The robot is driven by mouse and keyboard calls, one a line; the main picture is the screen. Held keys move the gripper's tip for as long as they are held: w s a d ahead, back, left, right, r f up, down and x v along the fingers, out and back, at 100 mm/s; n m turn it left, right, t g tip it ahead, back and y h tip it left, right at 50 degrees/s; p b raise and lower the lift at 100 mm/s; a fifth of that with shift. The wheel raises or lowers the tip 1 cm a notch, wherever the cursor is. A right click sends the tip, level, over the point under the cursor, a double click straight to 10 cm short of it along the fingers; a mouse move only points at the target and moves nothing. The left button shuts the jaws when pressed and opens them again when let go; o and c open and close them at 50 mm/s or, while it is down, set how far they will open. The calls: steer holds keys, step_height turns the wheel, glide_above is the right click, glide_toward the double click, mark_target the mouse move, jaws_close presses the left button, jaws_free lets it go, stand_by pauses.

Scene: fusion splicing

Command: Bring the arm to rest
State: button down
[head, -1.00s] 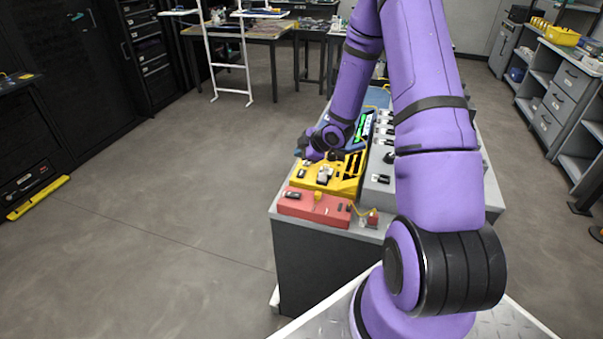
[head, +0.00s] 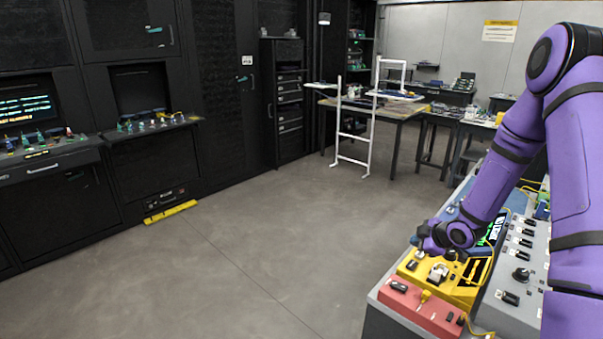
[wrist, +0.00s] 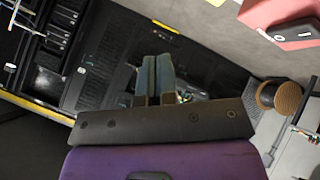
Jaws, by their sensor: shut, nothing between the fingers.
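My arm is purple with black joints and comes in from the right of the head view. It reaches down over the workbench, and my gripper end (head: 425,236) hangs above the far side of the yellow unit (head: 462,292). In the wrist view my gripper (wrist: 156,62) shows two dark fingers side by side, shut with nothing between them. The fingers stand out against dark cabinets, with no object touching them in that view.
A red block (head: 420,308) sits at the bench's near end, and a grey switch panel (head: 512,285) lies to the right. A white ladder-like frame (head: 340,125) stands by a table behind. Black cabinets (head: 215,90) line the left wall. The floor (head: 240,240) between is clear.

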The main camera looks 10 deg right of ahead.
steer(key=s+a+r+m+g+h, duration=0.1)
steer(key=s+r+m+h, duration=0.15)
steer(key=r, duration=0.55)
steer(key=s+a+r+m+h, duration=0.1)
steer(key=s+a+r+m, duration=0.15)
steer(key=r, duration=0.65)
steer(key=s+a+r+m+g+h, duration=0.15)
steer(key=s+r, duration=0.25)
steer(key=r, duration=0.4)
steer(key=s+a+r+m, duration=0.2)
steer(key=s+a+r, duration=0.1)
steer(key=s, duration=0.5)
steer(key=s+a+r+m+y, duration=0.1)
steer(key=s+a+r+m, duration=0.1)
steer(key=s, duration=0.6)
steer(key=s+a+r+m+y, duration=0.1)
steer(key=s+a+r+m, duration=0.1)
steer(key=s+a+r, duration=0.3)
steer(key=s+r+g, duration=0.1)
steer(key=s, duration=0.3)
steer(key=shift+r, duration=0.15)
